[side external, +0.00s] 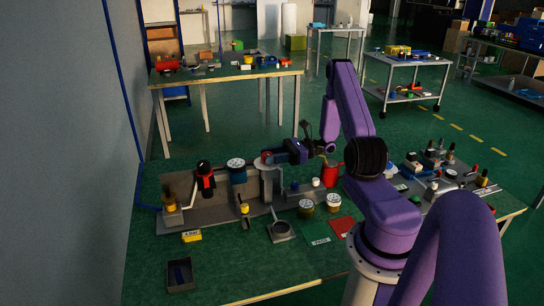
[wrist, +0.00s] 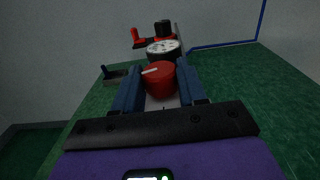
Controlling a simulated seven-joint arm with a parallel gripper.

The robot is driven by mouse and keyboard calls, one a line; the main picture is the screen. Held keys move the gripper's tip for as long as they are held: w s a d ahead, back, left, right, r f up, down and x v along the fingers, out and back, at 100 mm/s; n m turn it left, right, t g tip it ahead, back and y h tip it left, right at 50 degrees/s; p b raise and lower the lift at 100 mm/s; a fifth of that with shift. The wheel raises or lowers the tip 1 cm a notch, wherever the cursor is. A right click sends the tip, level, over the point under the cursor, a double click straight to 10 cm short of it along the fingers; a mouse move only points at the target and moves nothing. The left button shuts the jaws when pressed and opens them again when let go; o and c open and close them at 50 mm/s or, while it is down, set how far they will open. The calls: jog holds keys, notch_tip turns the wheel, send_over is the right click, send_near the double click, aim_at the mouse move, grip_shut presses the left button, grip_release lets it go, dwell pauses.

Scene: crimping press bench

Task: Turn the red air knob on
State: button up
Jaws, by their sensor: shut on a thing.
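The red air knob (wrist: 160,83) is a round red cap with a white pointer line, which points left in the wrist view. It sits between the two blue fingers of my gripper (wrist: 160,76), which are shut on its sides. In the side view the knob (side external: 266,157) shows as a small red patch on top of a grey post (side external: 270,185). My gripper (side external: 282,156) reaches it from the right, and its fingertips partly hide it.
A blue-bodied gauge (side external: 237,166) stands just left of the knob, and a black and red unit (side external: 205,179) is beyond it. A red cylinder (side external: 331,173) and jars (side external: 306,208) stand to the right.

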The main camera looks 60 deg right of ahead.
jog(key=shift+w+d+n+g+y, duration=0.1)
jog(key=shift+d+n+g+y, duration=0.05)
jog(key=shift+n+g+y, duration=1.2)
jog(key=shift+g, duration=0.25)
jog(key=o, duration=1.1)
jog(key=shift+c, duration=0.2)
jog(key=v, duration=1.7)
jog(key=shift+d+r, duration=0.15)
jog(key=shift+r, duration=0.05)
